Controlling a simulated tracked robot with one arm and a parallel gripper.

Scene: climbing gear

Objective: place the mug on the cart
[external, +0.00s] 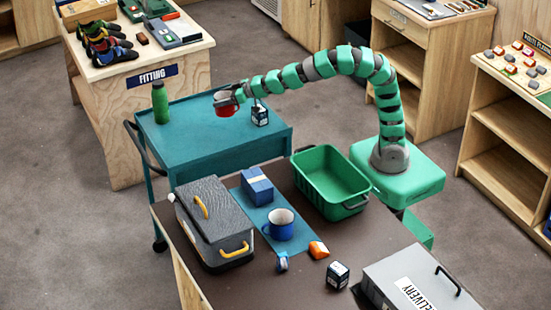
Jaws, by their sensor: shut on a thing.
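A red mug (226,107) with a pale inside is at the end of my arm, over the teal cart (190,158). My gripper (238,96) is shut on the mug at its right side. The mug looks upright. I cannot tell whether its base touches the cart top or hangs just above it. A second mug, blue with a white inside (279,225), stands on the blue mat on the brown table.
The cart's front half is clear. A green bin (330,207) and a grey lidded case (225,238) stand on the table.

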